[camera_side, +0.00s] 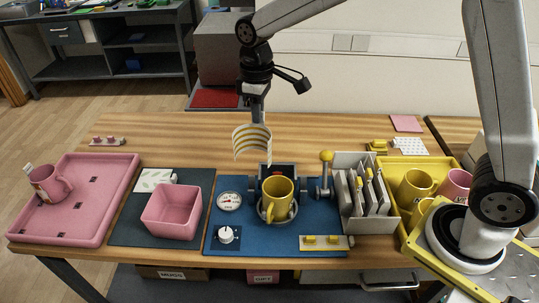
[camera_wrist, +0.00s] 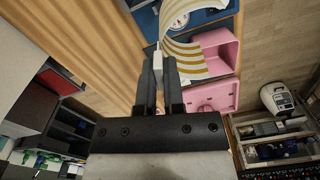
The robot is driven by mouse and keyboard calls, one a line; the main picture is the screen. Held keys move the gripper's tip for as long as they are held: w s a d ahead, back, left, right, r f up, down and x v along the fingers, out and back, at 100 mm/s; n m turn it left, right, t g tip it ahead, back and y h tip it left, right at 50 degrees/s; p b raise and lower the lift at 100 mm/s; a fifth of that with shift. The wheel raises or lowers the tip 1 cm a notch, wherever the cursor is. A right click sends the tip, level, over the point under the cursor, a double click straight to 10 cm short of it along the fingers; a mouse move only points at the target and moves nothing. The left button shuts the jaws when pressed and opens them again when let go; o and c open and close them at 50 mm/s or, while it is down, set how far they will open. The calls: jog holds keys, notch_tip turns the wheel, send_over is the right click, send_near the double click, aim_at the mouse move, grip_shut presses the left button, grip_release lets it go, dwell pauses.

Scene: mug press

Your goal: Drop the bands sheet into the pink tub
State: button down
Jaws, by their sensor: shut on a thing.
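My gripper (camera_side: 257,122) is shut on the bands sheet (camera_side: 252,143), a curved white sheet with yellow stripes. The sheet hangs in the air above the back of the blue mat, to the right of and higher than the pink tub. The pink tub (camera_side: 171,222) is an open square box on a dark mat, and its inside looks empty in the side view. In the wrist view the striped sheet (camera_wrist: 188,58) extends from my gripper's fingertips (camera_wrist: 158,62) and partly covers the pink tub (camera_wrist: 222,45).
A yellow mug (camera_side: 279,197) sits in the press on the blue mat (camera_side: 232,262). A pink tray (camera_side: 112,197) with a pink mug (camera_side: 48,184) is at left. A patterned sheet (camera_side: 152,179) lies behind the tub. A rack (camera_side: 371,221) and a yellow crate (camera_side: 404,240) with mugs stand right.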

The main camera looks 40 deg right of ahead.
jog(key=w+a+f+m, duration=0.4)
jog(key=a+m, duration=0.3)
jog(key=a, duration=0.2)
jog(key=w+a+f+m, duration=0.3)
jog(key=a+m, duration=0.4)
jog(key=a, duration=0.3)
jog(key=shift+w+f+m, duration=0.35)
jog(key=shift+f+m, duration=0.05)
jog(key=shift+f, duration=0.15)
jog(key=shift+a+f, duration=0.1)
jog(key=shift+f, duration=0.05)
notch_tip(320, 180, down, 8)
jog(key=shift+r, duration=0.2)
dwell(0.5)
dwell(0.3)
grip_release()
dwell(0.4)
